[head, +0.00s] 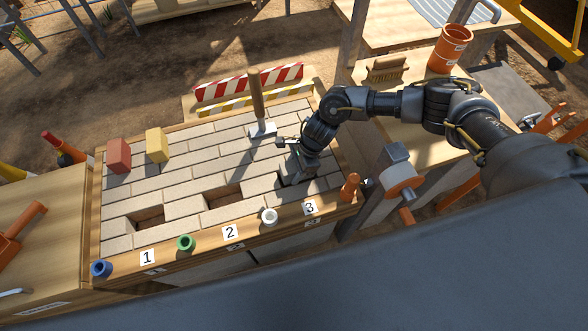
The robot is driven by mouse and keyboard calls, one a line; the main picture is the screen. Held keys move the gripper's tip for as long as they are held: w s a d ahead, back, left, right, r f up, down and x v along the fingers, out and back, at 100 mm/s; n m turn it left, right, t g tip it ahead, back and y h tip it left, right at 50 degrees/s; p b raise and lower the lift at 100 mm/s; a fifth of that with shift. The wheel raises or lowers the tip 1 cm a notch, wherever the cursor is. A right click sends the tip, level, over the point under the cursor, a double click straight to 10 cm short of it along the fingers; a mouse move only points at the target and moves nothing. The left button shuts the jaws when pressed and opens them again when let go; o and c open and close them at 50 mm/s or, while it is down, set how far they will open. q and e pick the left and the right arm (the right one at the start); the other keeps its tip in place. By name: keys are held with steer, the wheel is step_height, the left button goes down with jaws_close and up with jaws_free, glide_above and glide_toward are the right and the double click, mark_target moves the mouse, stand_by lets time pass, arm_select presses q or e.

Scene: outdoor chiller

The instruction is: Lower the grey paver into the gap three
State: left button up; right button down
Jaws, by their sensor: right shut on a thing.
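My right gripper (300,158) is over the right part of the paved bed, pointing down and shut on the grey paver (294,171). The paver is mostly hidden by the gripper and is at gap three (286,182), the dark opening behind the card "3". I cannot tell how far into the gap the paver sits. Gap one (148,217) and gap two (222,196) are open and empty in the bed. My left gripper is not in view.
A red block (118,155) and a yellow block (157,145) stand on the bed's left. A mallet (262,130) stands upright behind the gripper. Blue (101,269), green (186,243) and white (269,216) cups line the front rim. A striped barrier (248,82) stands behind.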

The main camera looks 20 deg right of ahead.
steer(key=shift+r, duration=0.15)
steer(key=c, duration=0.6)
jaws_free()
steer(key=shift+c, duration=0.2)
steer(key=shift+c, duration=0.4)
steer(key=shift+r+p, duration=2.15)
steer(key=shift+r, duration=1.85)
steer(key=shift+f, duration=0.1)
